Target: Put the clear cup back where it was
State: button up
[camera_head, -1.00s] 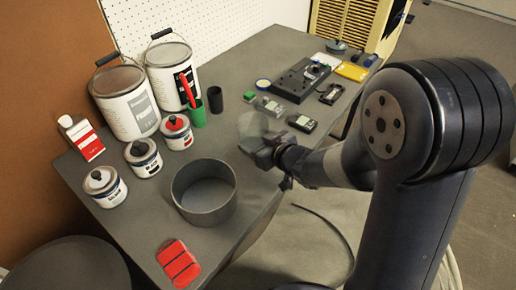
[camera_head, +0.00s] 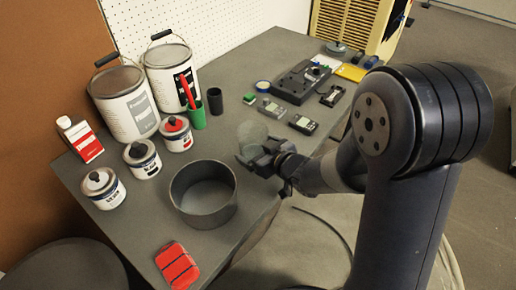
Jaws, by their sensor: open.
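The clear cup (camera_head: 254,132) is a faint, see-through round shape on the grey table (camera_head: 228,135), right of the dark cup. My gripper (camera_head: 251,158) is open, just on the near side of the clear cup, with its fingers pointing up and left toward it. The cup looks upright. Its lower part is hidden by the fingers, and I cannot tell whether they touch it.
A round grey pan (camera_head: 190,215) stands close at left of my gripper. A black cup (camera_head: 215,100) and a green cup (camera_head: 197,118) stand behind left. Handheld meters (camera_head: 302,124) lie right of the clear cup. Paint cans (camera_head: 172,75) line the back.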

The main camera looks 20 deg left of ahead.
aim_at(263, 142)
jog(key=shift+r+p, duration=0.3)
jog(key=p+v, duration=0.1)
jog(key=v, duration=1.1)
jog(key=shift+f+p, duration=0.2)
jog(key=shift+p, duration=0.2)
jog(key=b+x, duration=0.2)
jog(key=x, duration=1)
jog(key=shift+a+f+b, duration=0.1)
jog(key=shift+f+b, duration=0.2)
jog(key=shift+b, duration=0.05)
notch_tip(263, 142, up, 4)
jog(key=shift+f+p, duration=0.1)
jog(key=shift+p, duration=0.75)
